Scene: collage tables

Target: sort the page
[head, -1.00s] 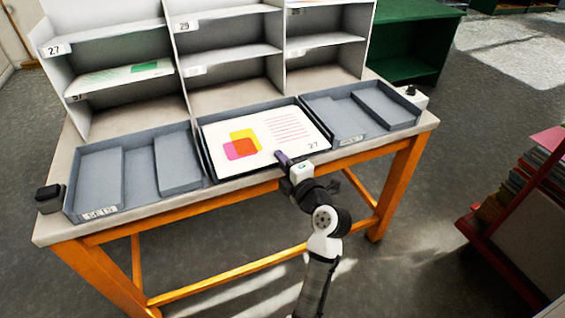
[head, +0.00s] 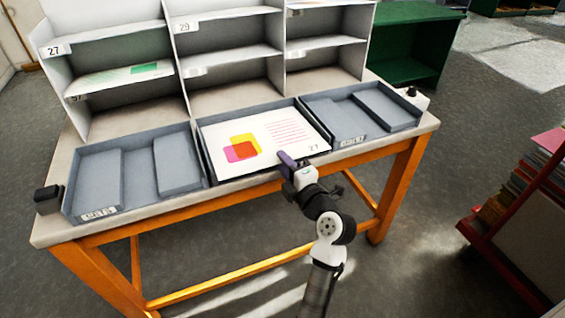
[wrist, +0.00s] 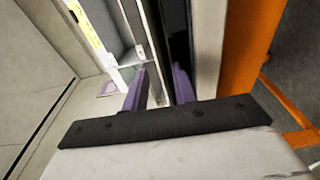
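The page (head: 278,152) is a white sheet with overlapping pink, yellow and red squares, red lines and the number 27. It lies flat in the middle grey tray (head: 204,160). My gripper (head: 286,159) is at the front edge of that tray, near the page's front right part. In the wrist view its two purple fingers (wrist: 160,88) stand apart, with a grey edge, apparently the tray's front wall, between or beyond them. I cannot tell whether they touch the page.
A left grey tray (head: 138,170) and a right grey tray (head: 345,115) flank the middle one. A sheet with a green patch (head: 125,74) lies in a left slot. A small black box (head: 48,198) sits at the table's left corner. A red cart (head: 515,210) stands right.

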